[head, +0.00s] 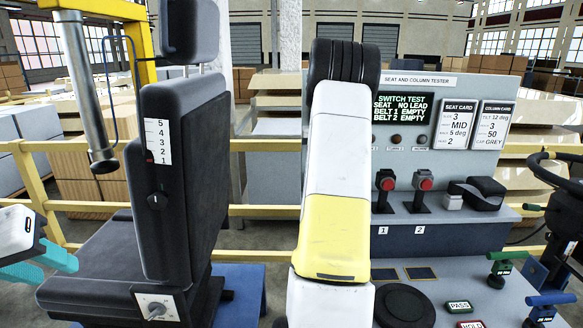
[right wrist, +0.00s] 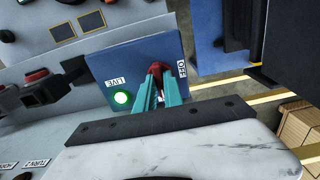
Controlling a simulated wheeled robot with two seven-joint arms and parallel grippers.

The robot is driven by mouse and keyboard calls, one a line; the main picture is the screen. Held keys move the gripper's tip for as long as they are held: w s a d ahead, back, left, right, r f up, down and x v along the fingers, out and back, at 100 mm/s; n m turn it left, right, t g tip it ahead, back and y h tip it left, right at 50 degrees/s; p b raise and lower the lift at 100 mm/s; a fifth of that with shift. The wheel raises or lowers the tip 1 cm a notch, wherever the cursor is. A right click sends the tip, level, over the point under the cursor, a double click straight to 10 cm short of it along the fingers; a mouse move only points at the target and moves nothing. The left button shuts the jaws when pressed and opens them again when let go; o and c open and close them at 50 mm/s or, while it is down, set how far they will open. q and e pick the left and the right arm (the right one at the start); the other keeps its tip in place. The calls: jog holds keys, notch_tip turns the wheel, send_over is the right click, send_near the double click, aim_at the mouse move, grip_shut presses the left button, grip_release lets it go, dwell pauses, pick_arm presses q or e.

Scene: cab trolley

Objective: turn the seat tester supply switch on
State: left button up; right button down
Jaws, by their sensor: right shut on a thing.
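In the right wrist view my right gripper (right wrist: 160,92) has its teal fingers shut on the red handle of the supply switch (right wrist: 156,68). The switch sits on a blue panel (right wrist: 112,66), marked OFF on one side and LIVE by a lamp.
A black seat (head: 185,180) stands left of my right arm.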

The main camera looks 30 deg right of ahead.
jog(key=c, duration=1.5)
grip_release()
jog(key=shift+o, duration=0.2)
jog(key=shift+r, duration=0.1)
notch_tip(320, 180, up, 7)
jog(key=shift+r, duration=0.35)
